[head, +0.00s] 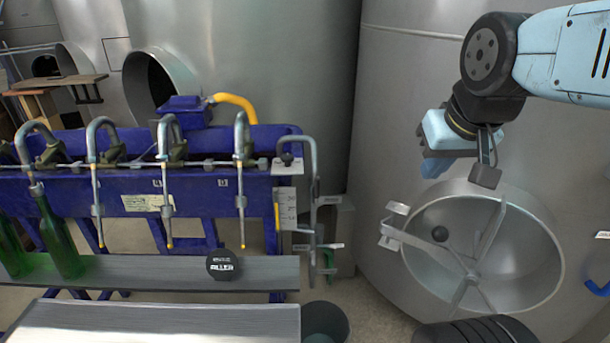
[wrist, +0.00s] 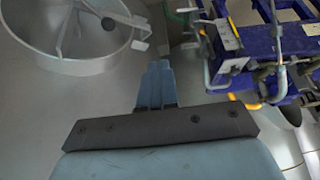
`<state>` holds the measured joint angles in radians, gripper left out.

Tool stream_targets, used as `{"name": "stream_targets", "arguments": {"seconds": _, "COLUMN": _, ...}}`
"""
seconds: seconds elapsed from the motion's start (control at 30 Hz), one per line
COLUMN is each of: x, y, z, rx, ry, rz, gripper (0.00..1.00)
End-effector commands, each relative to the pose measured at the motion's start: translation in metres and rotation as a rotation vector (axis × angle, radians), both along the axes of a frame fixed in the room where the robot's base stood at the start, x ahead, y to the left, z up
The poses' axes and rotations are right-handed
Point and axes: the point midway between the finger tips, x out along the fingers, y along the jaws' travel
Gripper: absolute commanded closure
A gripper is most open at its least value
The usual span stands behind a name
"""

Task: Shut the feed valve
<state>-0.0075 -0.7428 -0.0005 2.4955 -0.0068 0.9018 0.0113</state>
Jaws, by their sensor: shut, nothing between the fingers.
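My gripper (head: 432,167) hangs in the air in front of the steel tank, above the round hatch and to the right of the blue filler. In the wrist view its blue fingers (wrist: 157,68) are together with nothing between them. A grey upright pipe (head: 314,185) stands at the filler's right end, beside a white scale plate (head: 287,207) and a yellow strip (head: 277,215). A green part (head: 328,263) shows low by this pipe. I cannot tell which of these parts is the feed valve or how its handle is set. My gripper is apart from all of them.
The blue filler (head: 130,200) carries several spouts, with green bottles (head: 58,240) at left. A black round filler sign (head: 222,265) stands on the grey rail (head: 150,270). The open hatch (head: 530,215) with spokes juts from the tank. Air between filler and gripper is clear.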

Motion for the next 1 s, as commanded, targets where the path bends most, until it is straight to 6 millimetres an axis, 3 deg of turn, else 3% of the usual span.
{"name": "stream_targets", "arguments": {"seconds": 0.17, "x": 0.020, "y": 0.012, "z": -0.002, "rx": -0.017, "ry": 0.050, "rz": -0.004, "gripper": 1.00}}
{"name": "stream_targets", "arguments": {"seconds": 0.37, "x": 0.062, "y": 0.033, "z": -0.009, "rx": -0.075, "ry": 0.127, "rz": -0.021, "gripper": 1.00}}
{"name": "stream_targets", "arguments": {"seconds": 0.57, "x": 0.107, "y": 0.067, "z": -0.020, "rx": -0.155, "ry": 0.167, "rz": -0.042, "gripper": 1.00}}
{"name": "stream_targets", "arguments": {"seconds": 0.77, "x": 0.147, "y": 0.115, "z": -0.039, "rx": -0.248, "ry": 0.169, "rz": -0.056, "gripper": 1.00}}
{"name": "stream_targets", "arguments": {"seconds": 1.0, "x": 0.185, "y": 0.188, "z": -0.069, "rx": -0.356, "ry": 0.117, "rz": -0.061, "gripper": 1.00}}
